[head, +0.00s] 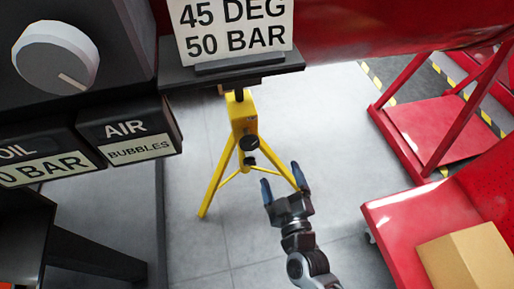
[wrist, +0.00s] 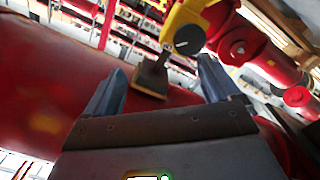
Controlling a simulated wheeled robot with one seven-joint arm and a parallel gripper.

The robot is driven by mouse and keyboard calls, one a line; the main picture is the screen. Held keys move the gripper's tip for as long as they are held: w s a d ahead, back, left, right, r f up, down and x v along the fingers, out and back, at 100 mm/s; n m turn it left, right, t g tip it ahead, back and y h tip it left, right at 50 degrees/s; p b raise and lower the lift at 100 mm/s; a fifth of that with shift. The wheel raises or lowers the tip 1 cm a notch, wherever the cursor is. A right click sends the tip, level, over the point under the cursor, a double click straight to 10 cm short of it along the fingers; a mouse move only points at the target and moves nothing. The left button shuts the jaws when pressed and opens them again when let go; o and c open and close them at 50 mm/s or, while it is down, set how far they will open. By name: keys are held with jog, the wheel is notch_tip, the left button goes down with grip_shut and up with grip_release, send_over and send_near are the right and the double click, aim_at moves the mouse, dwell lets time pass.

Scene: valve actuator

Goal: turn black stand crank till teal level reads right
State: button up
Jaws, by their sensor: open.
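A yellow tripod stand (head: 243,118) stands on the floor in the middle of the head view. A round black crank (head: 249,144) is on its front, with a small black part just below it. My gripper (head: 282,180) is open and empty, to the lower right of the crank and apart from it in the picture. In the wrist view the open fingers of my gripper (wrist: 161,64) point toward a yellow body with a black disc (wrist: 188,40), which appears near the right fingertip. A dark block on a stem (wrist: 150,78) shows between the fingers. I see no teal level.
A sign reading 45 DEG 50 BAR (head: 236,28) sits above the stand on a dark shelf (head: 230,74). A panel with a grey knob (head: 55,57) and an AIR BUBBLES label (head: 138,148) is at left. A red cart with a cardboard box (head: 468,258) is at right.

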aim_at(250, 146)
jog(key=shift+n+y, duration=0.4)
jog(key=shift+n, duration=0.5)
jog(key=w+a+f+b, duration=0.1)
jog(key=w+a, duration=0.3)
jog(key=w+a+f+b, duration=0.1)
jog(key=w+a, duration=0.2)
jog(key=shift+f+b, duration=0.3)
jog(key=shift+b, duration=0.05)
jog(key=b+x, duration=0.3)
jog(key=x, duration=0.4)
jog(key=shift+w+r, duration=0.2)
jog(key=shift+w, duration=0.05)
jog(key=c, duration=1)
jog(key=shift+m, duration=0.4)
